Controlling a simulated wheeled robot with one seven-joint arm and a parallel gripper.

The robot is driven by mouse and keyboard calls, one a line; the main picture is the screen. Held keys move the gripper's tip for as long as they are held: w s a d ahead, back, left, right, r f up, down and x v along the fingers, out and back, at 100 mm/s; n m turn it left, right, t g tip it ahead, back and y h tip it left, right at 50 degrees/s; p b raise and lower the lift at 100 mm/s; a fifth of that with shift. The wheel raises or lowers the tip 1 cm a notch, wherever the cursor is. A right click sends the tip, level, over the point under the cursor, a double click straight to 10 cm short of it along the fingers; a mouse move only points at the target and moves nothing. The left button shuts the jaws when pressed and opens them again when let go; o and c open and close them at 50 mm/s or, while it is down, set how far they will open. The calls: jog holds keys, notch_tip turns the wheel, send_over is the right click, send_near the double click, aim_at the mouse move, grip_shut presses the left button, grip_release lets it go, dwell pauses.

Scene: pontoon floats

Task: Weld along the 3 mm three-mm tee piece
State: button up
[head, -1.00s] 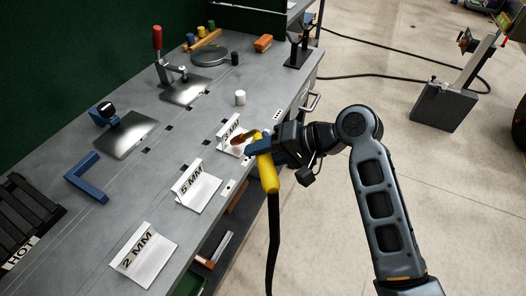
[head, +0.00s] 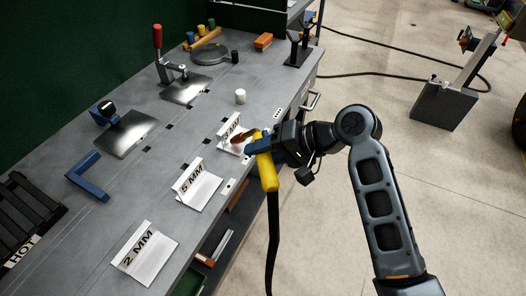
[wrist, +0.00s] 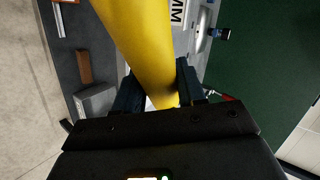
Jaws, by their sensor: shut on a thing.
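My gripper (head: 262,147) is shut on a yellow welding torch (head: 267,172), whose dark cable hangs down off the bench front. In the wrist view the yellow torch body (wrist: 150,45) passes between the fingers (wrist: 155,92). The torch's copper-coloured nozzle (head: 243,137) points left over the 3 MM tee piece (head: 228,127). That white piece is partly hidden by the torch; I cannot tell whether the nozzle touches it. The 5 MM piece (head: 203,195) and the 2 MM piece (head: 151,262) stand nearer along the same edge.
A green wall backs the bench. The floor on the right is mostly open.

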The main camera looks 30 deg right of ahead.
jog(key=shift+w+a+f, duration=0.2)
jog(key=shift+w+f, duration=0.05)
dwell(2.5)
jog(key=shift+w+d+p, duration=0.3)
jog(key=shift+w+d, duration=0.4)
jog(key=shift+d, duration=0.25)
jog(key=shift+w+d+p, duration=0.25)
jog(key=shift+w+d, duration=0.45)
jog(key=shift+d, duration=0.2)
dwell(3.4)
